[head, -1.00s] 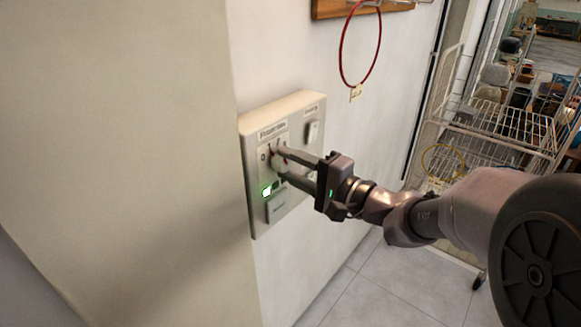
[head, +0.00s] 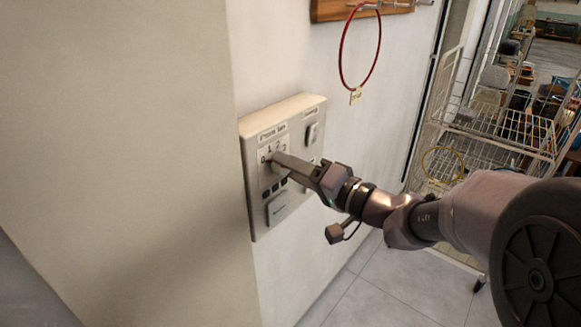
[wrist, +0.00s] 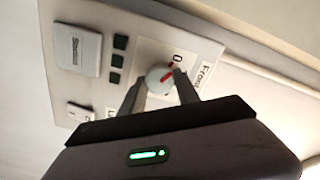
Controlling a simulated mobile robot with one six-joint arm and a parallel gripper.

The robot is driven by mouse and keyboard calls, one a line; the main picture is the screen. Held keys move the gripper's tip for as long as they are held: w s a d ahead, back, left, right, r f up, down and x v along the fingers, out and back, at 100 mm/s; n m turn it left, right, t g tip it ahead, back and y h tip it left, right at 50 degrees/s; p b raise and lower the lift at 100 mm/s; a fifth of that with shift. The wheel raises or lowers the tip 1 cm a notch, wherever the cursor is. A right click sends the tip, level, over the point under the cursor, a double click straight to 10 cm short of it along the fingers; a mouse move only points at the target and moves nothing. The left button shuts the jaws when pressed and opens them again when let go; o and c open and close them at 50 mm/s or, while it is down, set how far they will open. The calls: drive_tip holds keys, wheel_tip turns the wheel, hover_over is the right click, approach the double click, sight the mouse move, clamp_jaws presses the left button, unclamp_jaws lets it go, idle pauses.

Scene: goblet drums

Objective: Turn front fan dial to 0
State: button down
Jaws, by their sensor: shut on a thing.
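The front fan dial (wrist: 157,79) is a small round white knob with a red pointer line, in the middle of the wrist view. Its pointer is directed toward the printed 0, near the "Front" label. My gripper (head: 276,159) is shut on the dial, with one finger on each side of it in the wrist view. In the head view the fingers cover most of the dial, and the numbers 0, 1 and 2 show around it. The dial sits on a pale wall panel (head: 256,208).
A row of small dark indicators (wrist: 118,60) and a square button (wrist: 77,50) lie beside the dial. A second switch (head: 312,133) is at the panel's upper right. A red ring (head: 343,62) hangs above, and a wire rack (head: 500,125) stands at right.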

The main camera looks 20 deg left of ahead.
idle(0.4)
drive_tip(key=c, duration=0.9)
unclamp_jaws()
drive_tip(key=p+v, duration=0.2)
drive_tip(key=v, duration=1.5)
drive_tip(key=shift+d, duration=0.25)
